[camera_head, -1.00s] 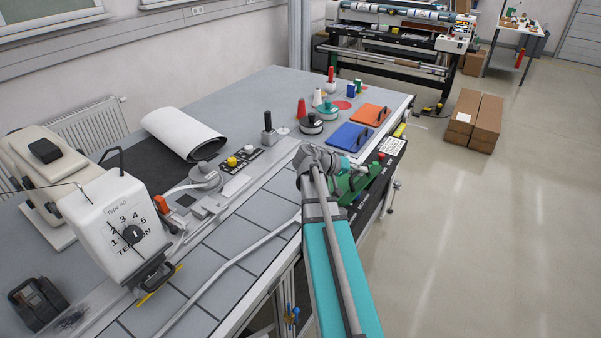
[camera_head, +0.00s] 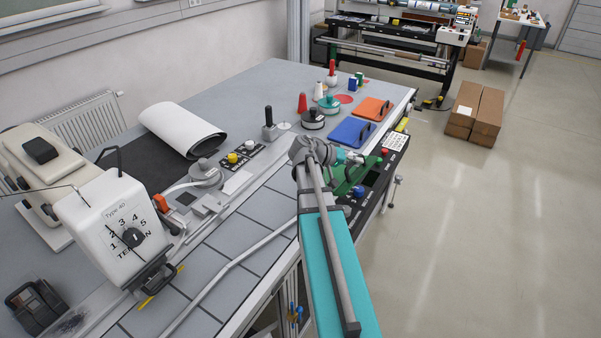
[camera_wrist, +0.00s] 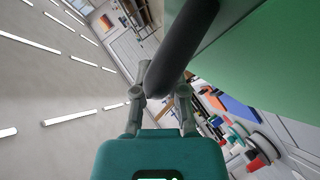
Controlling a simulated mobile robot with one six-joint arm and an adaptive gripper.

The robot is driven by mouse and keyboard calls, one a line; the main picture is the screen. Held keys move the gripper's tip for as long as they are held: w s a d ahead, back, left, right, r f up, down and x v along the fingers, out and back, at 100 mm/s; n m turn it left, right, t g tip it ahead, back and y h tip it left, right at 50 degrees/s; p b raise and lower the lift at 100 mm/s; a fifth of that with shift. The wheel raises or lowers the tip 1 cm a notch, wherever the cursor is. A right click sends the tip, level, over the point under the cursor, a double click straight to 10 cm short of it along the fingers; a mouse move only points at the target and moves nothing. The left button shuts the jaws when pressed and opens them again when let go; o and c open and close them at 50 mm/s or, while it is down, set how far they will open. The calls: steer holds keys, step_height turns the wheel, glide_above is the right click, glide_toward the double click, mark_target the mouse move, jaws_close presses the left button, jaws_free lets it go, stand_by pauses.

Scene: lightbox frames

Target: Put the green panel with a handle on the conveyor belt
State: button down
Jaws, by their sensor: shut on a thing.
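The green panel (camera_head: 352,181) shows partly behind my arm in the head view, at the table's right front edge. In the wrist view the green panel (camera_wrist: 255,50) fills the upper right, with its thick black handle (camera_wrist: 180,50) in front of it. My gripper (camera_wrist: 163,90) is shut on that handle.
A blue panel (camera_head: 348,132) and an orange panel (camera_head: 370,107), both with handles, lie beyond my gripper. A white dial unit (camera_head: 110,225) stands at left. Open floor lies to the right.

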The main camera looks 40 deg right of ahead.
steer(key=shift+n+t, duration=0.5)
steer(key=shift+t, duration=0.3)
steer(key=w+d, duration=0.9)
steer(key=shift+w+r+p, duration=0.1)
steer(key=shift+w+p, duration=0.05)
steer(key=shift+p, duration=0.2)
steer(key=shift+a, duration=0.1)
steer(key=s+a+t+p, duration=0.1)
steer(key=a, duration=0.5)
steer(key=s+a+m+y+p, duration=0.1)
steer(key=a, duration=0.4)
steer(key=a+m+t+p, duration=0.1)
steer(key=a, duration=0.5)
steer(key=shift+s+a+t+y, duration=0.3)
steer(key=shift+s+a+y, duration=0.05)
steer(key=shift+s+y, duration=0.05)
steer(key=shift+w, duration=0.1)
steer(key=w+d+f+b, duration=0.2)
steer(key=w+f+b, duration=0.1)
steer(key=w+d+f+b, duration=0.2)
steer(key=w+f+b, duration=0.1)
steer(key=w, duration=0.1)
steer(key=w+d+f+b, duration=0.2)
steer(key=w+f, duration=0.1)
steer(key=w, duration=0.1)
steer(key=shift+w+d+f+b, duration=0.1)
steer(key=shift+d+b, duration=0.3)
